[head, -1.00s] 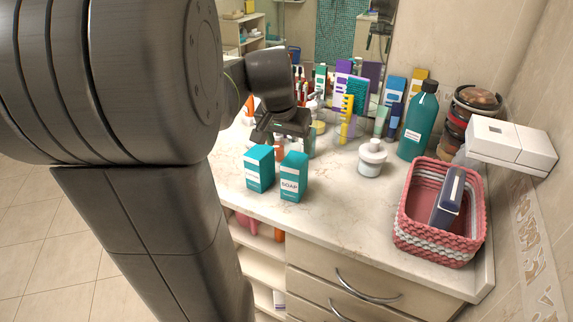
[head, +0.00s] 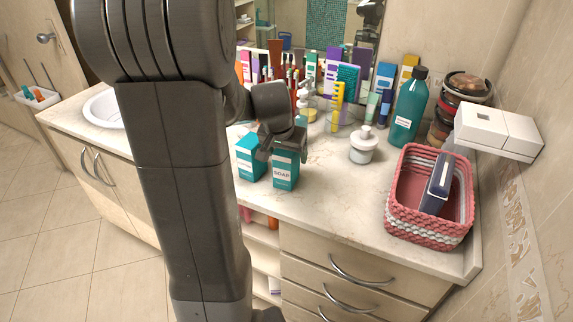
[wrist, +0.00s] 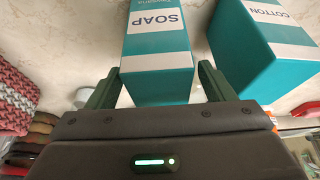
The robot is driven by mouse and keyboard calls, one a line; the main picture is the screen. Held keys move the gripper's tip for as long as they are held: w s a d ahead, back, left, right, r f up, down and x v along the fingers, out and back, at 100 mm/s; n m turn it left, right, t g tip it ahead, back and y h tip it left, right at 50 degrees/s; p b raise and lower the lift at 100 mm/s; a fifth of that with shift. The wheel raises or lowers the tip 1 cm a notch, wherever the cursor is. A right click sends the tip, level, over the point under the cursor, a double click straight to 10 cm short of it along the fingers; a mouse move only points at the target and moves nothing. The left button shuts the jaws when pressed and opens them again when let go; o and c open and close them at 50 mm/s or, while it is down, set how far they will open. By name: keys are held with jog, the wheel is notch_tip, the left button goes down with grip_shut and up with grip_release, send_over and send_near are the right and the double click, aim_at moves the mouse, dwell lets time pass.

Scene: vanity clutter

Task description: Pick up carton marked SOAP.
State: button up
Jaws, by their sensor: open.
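The teal and white carton marked SOAP (head: 285,168) stands upright near the counter's front edge. It also shows in the wrist view (wrist: 157,50), between the two fingers of my gripper (wrist: 158,88). In the head view my gripper (head: 282,143) is at the carton's top. The fingers are open, one on each side of the carton, with a small gap visible at the left finger. A similar teal carton marked COTTON (wrist: 265,50) stands close beside it, to its left in the head view (head: 250,158).
A white jar (head: 363,146) stands right of the soap carton. A pink woven basket (head: 430,225) holding a dark box is further right. A teal bottle (head: 408,110) and several cartons and tubes stand at the back. The counter (head: 335,195) front is clear.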

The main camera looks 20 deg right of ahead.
jog(key=shift+c, duration=0.3)
jog(key=c, duration=1)
jog(key=shift+r, duration=0.15)
